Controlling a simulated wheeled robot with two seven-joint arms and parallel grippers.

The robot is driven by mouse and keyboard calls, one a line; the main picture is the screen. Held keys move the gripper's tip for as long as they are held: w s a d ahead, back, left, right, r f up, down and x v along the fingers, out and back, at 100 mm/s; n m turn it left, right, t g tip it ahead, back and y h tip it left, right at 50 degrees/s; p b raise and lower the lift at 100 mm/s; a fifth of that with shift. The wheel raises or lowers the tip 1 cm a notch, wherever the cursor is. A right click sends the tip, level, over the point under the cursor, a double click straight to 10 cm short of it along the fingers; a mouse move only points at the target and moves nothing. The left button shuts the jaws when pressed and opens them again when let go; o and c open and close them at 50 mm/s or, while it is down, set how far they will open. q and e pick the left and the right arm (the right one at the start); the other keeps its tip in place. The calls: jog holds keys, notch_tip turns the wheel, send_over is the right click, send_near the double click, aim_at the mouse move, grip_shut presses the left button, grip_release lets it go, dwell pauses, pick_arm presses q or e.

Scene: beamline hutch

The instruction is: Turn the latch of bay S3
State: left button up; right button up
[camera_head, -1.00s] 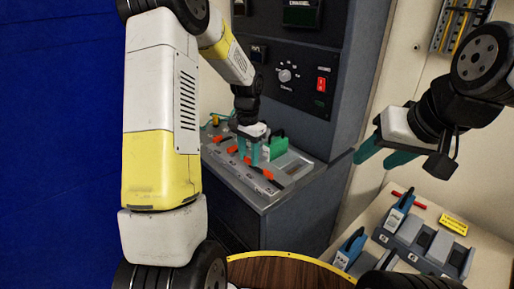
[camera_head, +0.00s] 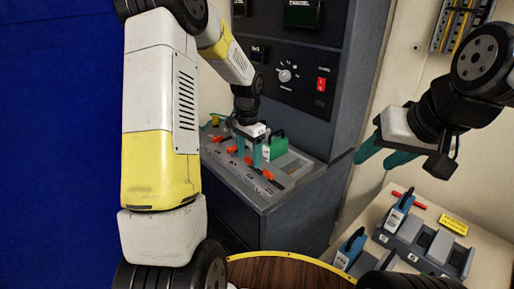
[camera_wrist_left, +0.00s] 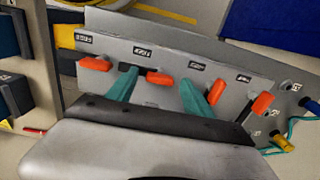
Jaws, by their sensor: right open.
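The bay panel (camera_head: 235,178) is a grey sloped top with a row of orange-ended latches. My left gripper (camera_head: 260,162) points down over it, its teal fingers low among the latches. In the left wrist view its fingers (camera_wrist_left: 159,78) stand apart, with an orange latch end (camera_wrist_left: 160,77) showing between them. That latch's black lever lies sideways behind one finger. Beside it are a sideways orange end (camera_wrist_left: 95,64) and two tilted ones (camera_wrist_left: 215,92). The label plates are too small to read surely, so I cannot tell which is S3. My right gripper (camera_head: 372,160) is open and empty.
A green block with a dark handle (camera_head: 278,146) stands behind the left fingers. A control cabinet with a knob (camera_head: 285,76) and red switch (camera_head: 321,84) rises behind.

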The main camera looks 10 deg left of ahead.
aim_at(249, 159)
pick_arm(q)
notch_tip(249, 159, up, 7)
jog(key=shift+r, duration=0.4)
jog(key=shift+s, duration=0.1)
dwell(0.4)
